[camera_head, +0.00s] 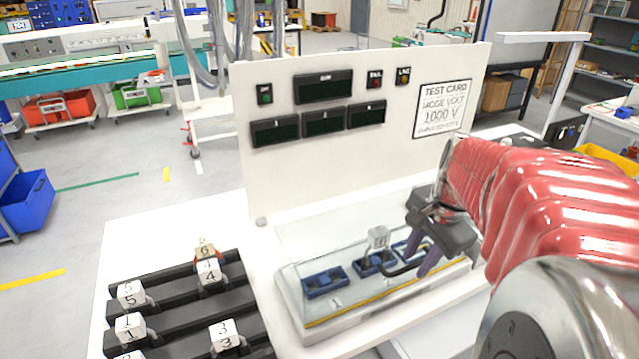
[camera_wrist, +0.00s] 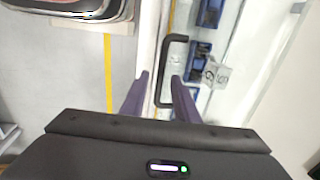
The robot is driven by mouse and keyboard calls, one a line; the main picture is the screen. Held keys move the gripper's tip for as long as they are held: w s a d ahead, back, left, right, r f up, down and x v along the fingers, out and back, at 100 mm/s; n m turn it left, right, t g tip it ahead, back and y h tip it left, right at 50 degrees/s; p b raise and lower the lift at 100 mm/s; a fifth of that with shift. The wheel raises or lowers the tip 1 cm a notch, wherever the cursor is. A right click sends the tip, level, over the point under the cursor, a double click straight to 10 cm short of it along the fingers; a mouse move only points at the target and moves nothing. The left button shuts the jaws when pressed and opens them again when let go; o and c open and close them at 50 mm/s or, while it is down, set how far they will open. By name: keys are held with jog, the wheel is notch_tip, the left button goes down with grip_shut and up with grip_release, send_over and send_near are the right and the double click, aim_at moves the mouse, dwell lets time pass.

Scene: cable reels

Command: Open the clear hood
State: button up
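The clear hood (camera_head: 300,245) is a transparent box lying closed over a pale base with blue nests, in front of the white test panel. Its black bar handle (camera_head: 402,269) is at the front; it also shows in the wrist view (camera_wrist: 168,60). My gripper (camera_head: 416,264) is over the handle, with its purple fingers apart. In the wrist view the open fingers (camera_wrist: 159,76) lie on either side of the handle bar; I cannot tell whether they touch it. A numbered white cube (camera_head: 379,237) shows through the hood at the middle blue nest (camera_head: 372,264).
A dark rack (camera_head: 180,312) with several numbered cubes stands on the white table at left. The upright test panel (camera_head: 390,140) stands behind the hood. A yellow strip (camera_head: 350,312) runs along the base's front. Bare table lies between rack and hood.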

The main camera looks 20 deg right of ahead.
grip_shut()
dwell(0.7)
